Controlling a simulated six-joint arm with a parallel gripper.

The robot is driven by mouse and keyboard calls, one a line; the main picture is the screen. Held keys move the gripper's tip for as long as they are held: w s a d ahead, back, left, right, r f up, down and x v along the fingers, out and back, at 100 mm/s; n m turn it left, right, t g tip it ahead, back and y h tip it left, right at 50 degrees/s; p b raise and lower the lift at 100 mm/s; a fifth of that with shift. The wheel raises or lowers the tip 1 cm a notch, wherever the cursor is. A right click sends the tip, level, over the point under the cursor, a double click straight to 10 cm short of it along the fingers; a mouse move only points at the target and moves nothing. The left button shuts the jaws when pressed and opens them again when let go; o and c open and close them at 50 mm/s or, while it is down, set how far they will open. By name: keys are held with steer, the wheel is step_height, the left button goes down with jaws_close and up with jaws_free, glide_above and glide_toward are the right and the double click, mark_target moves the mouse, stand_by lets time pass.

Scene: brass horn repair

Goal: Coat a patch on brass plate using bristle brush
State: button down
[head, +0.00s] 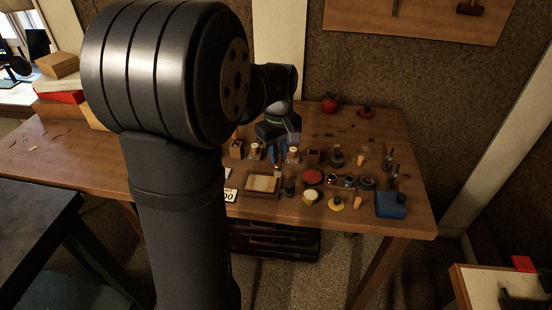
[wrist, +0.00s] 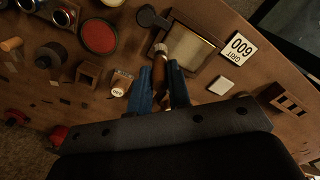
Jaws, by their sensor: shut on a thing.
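The brass plate (head: 262,184) lies flat in a dark-rimmed brown tray near the table's front edge; it also shows in the wrist view (wrist: 196,50). My gripper (head: 279,158) has blue fingers and points down just behind the plate. In the wrist view my gripper (wrist: 163,88) is shut on the bristle brush (wrist: 160,72), around its brown wooden handle. The brush's pale end reaches toward the near left edge of the plate and tray. I cannot tell whether the bristles touch the plate. No coated patch is clearly visible on the plate.
A white card marked 600 (wrist: 238,48) and a small pale block (wrist: 222,85) lie beside the tray. A red round tin (head: 313,177), a yellow-based item (head: 336,203) and a blue container (head: 391,204) stand to the right. A labelled cork-like jar (wrist: 121,83) stands close to my gripper.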

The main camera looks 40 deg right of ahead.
steer(key=shift+r, duration=2.5)
steer(key=shift+w+a, duration=0.1)
steer(key=w+a+f+n, duration=0.1)
steer(key=w+a+f, duration=0.1)
steer(key=w+a, duration=0.7)
steer(key=w+a+f, duration=0.1)
steer(key=w+a, duration=0.4)
steer(key=w, duration=0.8)
steer(key=shift+m, duration=0.4)
steer(key=w+a+f, duration=0.2)
steer(key=w+a, duration=0.2)
steer(key=a, duration=0.3)
steer(key=w+a+f, duration=0.2)
steer(key=w+a, duration=0.2)
steer(key=a, duration=0.4)
steer(key=w+a+f, duration=0.2)
steer(key=w+a, duration=0.2)
steer(key=a, duration=0.4)
steer(key=shift+w+a, duration=0.1)
steer(key=shift+w, duration=0.2)
